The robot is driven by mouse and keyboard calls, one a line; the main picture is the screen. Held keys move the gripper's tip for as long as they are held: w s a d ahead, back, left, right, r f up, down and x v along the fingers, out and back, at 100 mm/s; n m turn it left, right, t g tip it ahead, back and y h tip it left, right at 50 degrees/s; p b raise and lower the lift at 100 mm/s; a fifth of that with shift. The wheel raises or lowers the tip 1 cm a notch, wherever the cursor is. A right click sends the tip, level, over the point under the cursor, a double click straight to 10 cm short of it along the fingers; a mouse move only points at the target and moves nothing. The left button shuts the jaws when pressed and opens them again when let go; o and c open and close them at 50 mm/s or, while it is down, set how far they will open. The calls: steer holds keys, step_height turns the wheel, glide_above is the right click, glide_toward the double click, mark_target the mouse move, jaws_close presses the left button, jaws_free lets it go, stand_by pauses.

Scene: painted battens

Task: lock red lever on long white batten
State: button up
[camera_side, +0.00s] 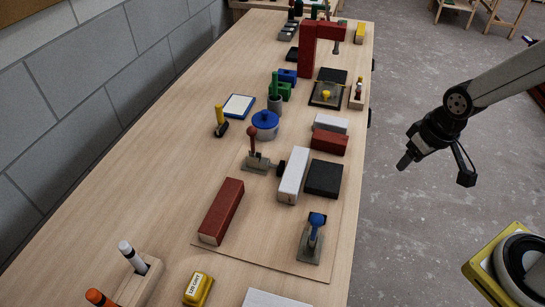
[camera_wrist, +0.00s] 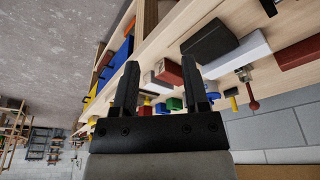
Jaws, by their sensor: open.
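The red lever (camera_side: 252,134) stands upright on a grey metal toggle clamp (camera_side: 257,163); its red knob (camera_wrist: 253,105) also shows in the wrist view. The clamp's dark tip points at the left side of the long white batten (camera_side: 293,176); I cannot tell whether they touch. The batten lies on the board and also shows in the wrist view (camera_wrist: 236,54). My gripper (camera_side: 404,163) hangs off the table's right side, well apart from the lever and batten. In the wrist view its two fingers (camera_wrist: 157,78) are spread, with nothing held between them.
A black block (camera_side: 324,179) lies right of the white batten, a long red batten (camera_side: 222,210) lies front left, and a blue-levered clamp (camera_side: 315,225) stands in front. Short red (camera_side: 329,142) and white blocks (camera_side: 331,123) lie behind. A blue-lidded pot (camera_side: 265,125) stands behind the red lever.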

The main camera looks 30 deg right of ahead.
steer(key=shift+w+f, duration=0.1)
steer(key=shift+w, duration=0.2)
jaws_close()
steer(key=w+a+f+m+t+y, duration=0.2)
steer(key=w+a+m+t, duration=0.3)
steer(key=w, duration=0.5)
steer(key=w+a+r+m+t+y, duration=0.1)
steer(key=w+a+m+t+y, duration=0.1)
steer(key=a+m+t+y, duration=0.3)
steer(key=shift+w+a+m+y, duration=0.35)
steer(key=shift+a+y, duration=0.55)
steer(key=shift+a, duration=0.85)
steer(key=shift+s, duration=0.1)
